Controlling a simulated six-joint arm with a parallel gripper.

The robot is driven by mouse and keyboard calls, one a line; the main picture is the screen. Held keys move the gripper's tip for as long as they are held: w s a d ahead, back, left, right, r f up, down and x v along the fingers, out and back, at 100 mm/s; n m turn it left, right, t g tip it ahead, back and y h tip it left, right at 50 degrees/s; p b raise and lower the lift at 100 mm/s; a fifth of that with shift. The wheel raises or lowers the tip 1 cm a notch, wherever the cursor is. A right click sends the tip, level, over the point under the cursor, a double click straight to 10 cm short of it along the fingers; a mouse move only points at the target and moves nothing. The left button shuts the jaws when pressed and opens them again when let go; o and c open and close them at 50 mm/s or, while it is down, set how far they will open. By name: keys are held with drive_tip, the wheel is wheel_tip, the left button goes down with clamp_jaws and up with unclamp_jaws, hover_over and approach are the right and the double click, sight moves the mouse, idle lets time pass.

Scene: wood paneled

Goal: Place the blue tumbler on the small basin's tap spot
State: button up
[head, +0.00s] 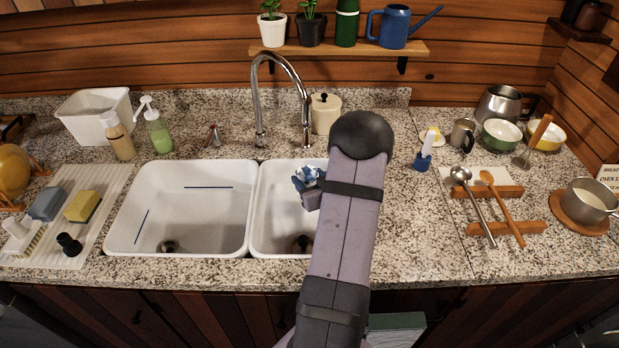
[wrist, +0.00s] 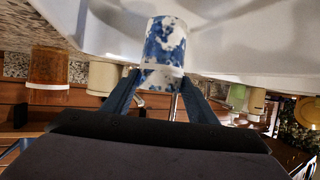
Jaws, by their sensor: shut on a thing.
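The blue tumbler, speckled blue and white, is between the fingers of my gripper (wrist: 160,80) in the wrist view, where its body (wrist: 165,42) is clear. In the head view the tumbler (head: 308,175) shows small and partly hidden, over the small basin (head: 277,180), the right one of two white sinks. My gripper is shut on it. My arm covers the basin's right side. The chrome tap (head: 261,110) arches behind the basins, and its spout end hangs near the small basin's back edge, behind the tumbler. I cannot tell how high the tumbler is above the basin floor.
The large basin (head: 185,215) at left is empty. A cream canister (head: 325,112) stands behind the small basin. Soap bottles (head: 157,130) stand behind the large basin. A ladle (head: 475,200) and wooden spoon lie on a rack at right. A shelf (head: 345,48) with plants hangs above.

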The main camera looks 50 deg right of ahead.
drive_tip(key=shift+f+b, duration=1.95)
drive_tip(key=shift+f, duration=0.55)
drive_tip(key=shift+f+b, duration=0.3)
drive_tip(key=o, duration=1.6)
drive_tip(key=shift+r+b, duration=0.3)
drive_tip(key=shift+r, duration=4.7)
